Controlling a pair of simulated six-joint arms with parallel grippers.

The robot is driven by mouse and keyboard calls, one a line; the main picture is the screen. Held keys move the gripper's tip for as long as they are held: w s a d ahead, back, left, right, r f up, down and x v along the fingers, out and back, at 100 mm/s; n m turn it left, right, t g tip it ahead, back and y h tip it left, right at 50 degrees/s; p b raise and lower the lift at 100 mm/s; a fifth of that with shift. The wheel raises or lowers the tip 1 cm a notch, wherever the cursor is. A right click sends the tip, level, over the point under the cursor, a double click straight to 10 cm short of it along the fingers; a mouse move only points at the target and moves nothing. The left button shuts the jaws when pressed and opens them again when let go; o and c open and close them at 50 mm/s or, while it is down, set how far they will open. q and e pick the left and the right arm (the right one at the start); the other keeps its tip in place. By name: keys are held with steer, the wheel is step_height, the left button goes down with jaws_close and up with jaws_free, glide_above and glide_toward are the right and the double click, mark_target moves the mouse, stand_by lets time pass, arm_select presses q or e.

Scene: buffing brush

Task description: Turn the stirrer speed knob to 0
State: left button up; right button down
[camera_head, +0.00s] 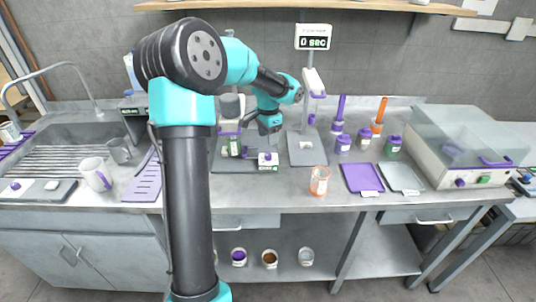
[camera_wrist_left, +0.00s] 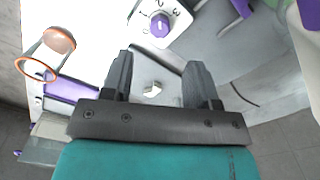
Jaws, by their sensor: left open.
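I cannot tell for certain which number the mark faces. My left gripper (camera_head: 270,126) hangs above the stirrer in the head view. In the wrist view its two fingers (camera_wrist_left: 157,75) are apart, empty and clear of the knob. My right gripper is not in view.
An orange-tinted beaker (camera_head: 319,181) stands right of the stirrer, near the bench front. A stand with a grey base (camera_head: 306,150) is behind it. Purple (camera_head: 361,179) and grey (camera_head: 401,178) trays lie further right. A white mug (camera_head: 95,174) is left.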

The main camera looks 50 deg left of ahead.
mark_target(268, 154)
arm_select(q)
step_height(268, 154, down, 8)
steer(key=shift+f, duration=0.25)
steer(key=c, duration=0.9)
